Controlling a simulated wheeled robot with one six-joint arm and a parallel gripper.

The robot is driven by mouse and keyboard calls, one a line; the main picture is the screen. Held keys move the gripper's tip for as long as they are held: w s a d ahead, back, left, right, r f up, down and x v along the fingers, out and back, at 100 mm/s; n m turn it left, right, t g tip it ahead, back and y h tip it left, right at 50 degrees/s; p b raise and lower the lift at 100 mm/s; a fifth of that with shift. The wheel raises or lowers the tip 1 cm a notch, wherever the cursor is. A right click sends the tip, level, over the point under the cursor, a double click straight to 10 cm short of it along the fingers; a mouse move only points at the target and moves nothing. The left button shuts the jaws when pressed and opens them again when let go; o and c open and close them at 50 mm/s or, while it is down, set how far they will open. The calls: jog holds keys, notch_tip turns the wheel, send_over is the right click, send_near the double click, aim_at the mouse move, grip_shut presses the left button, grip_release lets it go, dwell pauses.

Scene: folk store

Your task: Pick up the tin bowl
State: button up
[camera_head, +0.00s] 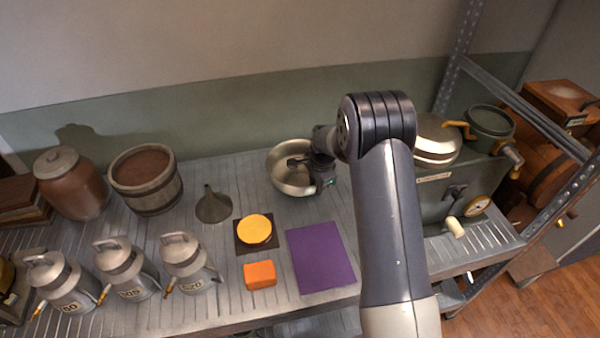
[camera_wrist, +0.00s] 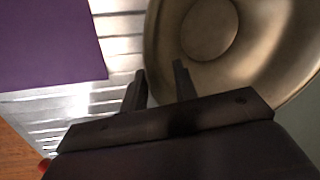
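The tin bowl (camera_head: 284,180) is a round, shiny metal bowl standing upright on the slatted shelf near the back wall. In the wrist view the bowl (camera_wrist: 258,62) fills the upper right, with its round base visible inside. My gripper (camera_head: 305,172) is at the bowl's right rim in the head view and hides part of it. In the wrist view my gripper (camera_wrist: 160,80) has its two fingers apart, one over the bowl's inside and one beyond the rim. The rim passes between them. Whether a finger touches the bowl cannot be told.
A purple mat (camera_head: 320,258) lies in front of the bowl. A funnel (camera_head: 213,206), a yellow disc (camera_head: 255,229) and an orange block (camera_head: 260,275) are to the left. A grey-green machine (camera_head: 443,208) stands close on the right, near the metal shelf post (camera_head: 452,75).

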jog(key=shift+f, duration=0.15)
grip_shut()
dwell(0.4)
